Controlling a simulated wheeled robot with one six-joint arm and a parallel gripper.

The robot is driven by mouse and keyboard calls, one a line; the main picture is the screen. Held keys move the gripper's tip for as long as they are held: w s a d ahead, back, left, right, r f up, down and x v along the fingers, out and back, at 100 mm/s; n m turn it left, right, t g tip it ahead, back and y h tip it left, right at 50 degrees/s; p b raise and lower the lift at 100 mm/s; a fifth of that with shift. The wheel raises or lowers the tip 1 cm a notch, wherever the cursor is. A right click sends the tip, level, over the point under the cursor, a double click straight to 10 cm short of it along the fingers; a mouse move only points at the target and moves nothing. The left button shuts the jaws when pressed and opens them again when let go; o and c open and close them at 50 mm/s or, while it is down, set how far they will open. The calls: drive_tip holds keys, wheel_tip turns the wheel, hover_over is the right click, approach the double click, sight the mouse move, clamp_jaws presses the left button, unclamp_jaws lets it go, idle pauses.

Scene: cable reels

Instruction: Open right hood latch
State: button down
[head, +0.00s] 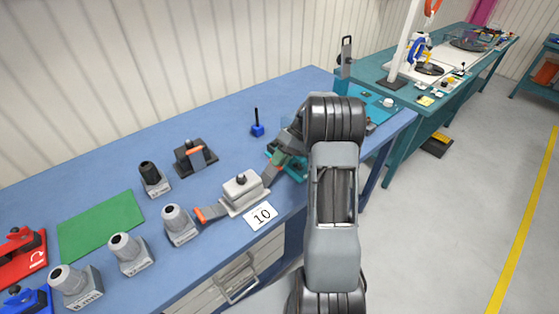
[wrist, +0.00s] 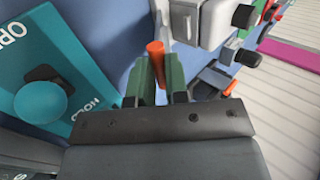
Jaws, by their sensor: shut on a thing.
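The grey hood (head: 242,188) with a dark knob on top sits on the blue bench, behind a white card marked 10. Its left latch (head: 211,213) sticks out to the left with an orange tip. The right latch (head: 270,173) reaches from the hood's right side to my gripper (head: 279,160), which covers its end. In the wrist view, my gripper's green fingers (wrist: 160,80) are shut on the right latch's orange tip (wrist: 156,55). The hood's grey body (wrist: 205,22) shows at the top there.
A teal plate (wrist: 45,55) with a round knob and lettering lies close beside my gripper. Grey cylindrical units (head: 178,223), a dark unit with an orange lever (head: 195,155) and a blue part (head: 257,129) stand around on the bench. A green mat (head: 100,225) lies left.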

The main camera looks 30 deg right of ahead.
drive_tip(key=shift+d, duration=0.1)
idle(0.4)
drive_tip(key=c, duration=1.1)
unclamp_jaws()
drive_tip(key=shift+d, duration=0.1)
drive_tip(key=b+v, duration=0.1)
drive_tip(key=v, duration=1.2)
drive_tip(key=shift+d+r, duration=0.15)
drive_tip(key=shift+d, duration=0.1)
drive_tip(key=shift+w, duration=0.15)
drive_tip(key=shift+r, duration=0.1)
